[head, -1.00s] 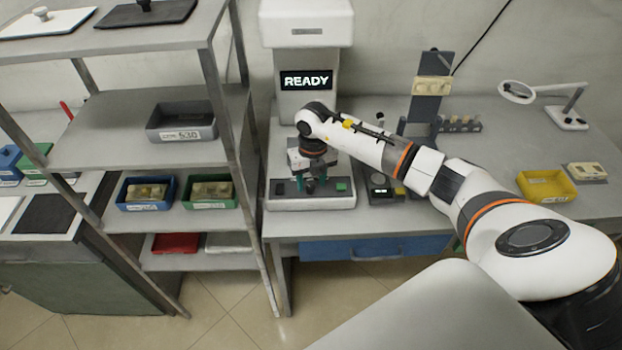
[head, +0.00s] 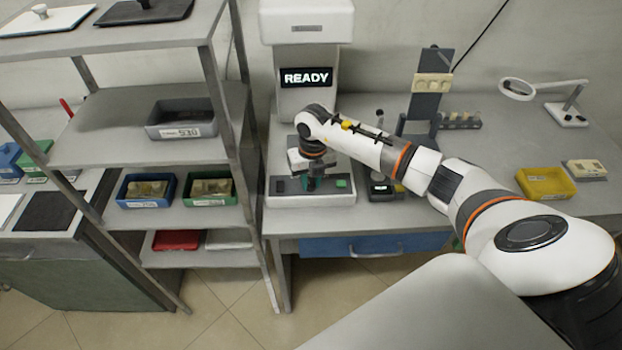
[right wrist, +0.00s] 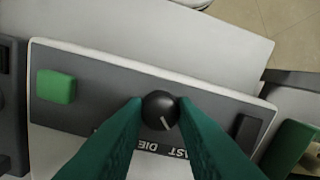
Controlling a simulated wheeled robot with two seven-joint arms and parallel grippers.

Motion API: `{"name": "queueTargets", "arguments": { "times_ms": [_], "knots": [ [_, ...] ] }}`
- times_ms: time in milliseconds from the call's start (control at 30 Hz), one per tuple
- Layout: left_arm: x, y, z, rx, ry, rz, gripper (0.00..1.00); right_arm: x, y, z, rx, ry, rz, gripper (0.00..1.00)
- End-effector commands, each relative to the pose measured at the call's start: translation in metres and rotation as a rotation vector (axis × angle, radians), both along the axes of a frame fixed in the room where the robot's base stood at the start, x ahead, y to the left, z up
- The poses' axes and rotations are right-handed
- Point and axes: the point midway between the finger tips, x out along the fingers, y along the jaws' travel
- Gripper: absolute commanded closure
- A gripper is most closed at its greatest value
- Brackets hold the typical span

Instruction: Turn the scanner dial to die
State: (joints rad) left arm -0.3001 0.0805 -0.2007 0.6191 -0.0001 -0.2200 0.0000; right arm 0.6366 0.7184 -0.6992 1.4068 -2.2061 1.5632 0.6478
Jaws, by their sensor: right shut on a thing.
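The scanner (head: 313,62) stands at the left end of the bench, and its screen (head: 306,78) reads READY. Its front panel has a round black dial (right wrist: 160,109) with a white pointer line, plus white "DIE" and "CAST" lettering below it in the right wrist view. The pointer line aims down and slightly right there, toward the "CAST" side. My right gripper (head: 311,184) reaches down to the panel. In the right wrist view its green fingers (right wrist: 160,112) are shut on the dial from both sides and partly cover the lettering. My left gripper is not in view.
A green button (right wrist: 56,87) and a dark button (right wrist: 247,130) flank the dial. A shelf rack (head: 150,139) with bins stands close on the left. A small dark device (head: 381,189), a yellow bin (head: 546,182) and a magnifier (head: 517,89) are on the bench to the right.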

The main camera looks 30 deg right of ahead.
Motion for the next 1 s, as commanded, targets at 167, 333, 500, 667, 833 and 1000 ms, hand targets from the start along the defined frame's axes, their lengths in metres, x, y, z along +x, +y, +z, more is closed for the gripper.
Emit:
{"name": "queueTargets", "arguments": {
  "times_ms": [167, 333, 500, 667, 833, 1000],
  "knots": [
    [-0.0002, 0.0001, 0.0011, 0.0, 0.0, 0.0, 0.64, -0.0002, -0.0004, 0.0007, -0.001, 0.0, -0.087, 0.98],
    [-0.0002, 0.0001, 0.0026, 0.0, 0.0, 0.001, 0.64, -0.0003, -0.0003, 0.001, 0.0, 0.001, -0.217, 0.98],
    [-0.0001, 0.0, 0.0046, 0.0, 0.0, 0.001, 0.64, -0.0004, 0.0002, 0.001, 0.0, 0.0, -0.365, 0.98],
    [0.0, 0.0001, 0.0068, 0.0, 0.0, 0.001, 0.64, -0.0005, 0.0003, 0.0011, 0.0, 0.001, -0.493, 0.98],
    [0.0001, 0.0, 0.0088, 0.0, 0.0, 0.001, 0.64, -0.0004, 0.0003, 0.0011, 0.001, 0.0, -0.608, 0.98],
    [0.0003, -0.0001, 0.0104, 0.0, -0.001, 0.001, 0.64, -0.0002, 0.0004, 0.0011, 0.001, -0.001, -0.689, 0.98]
  ]
}}
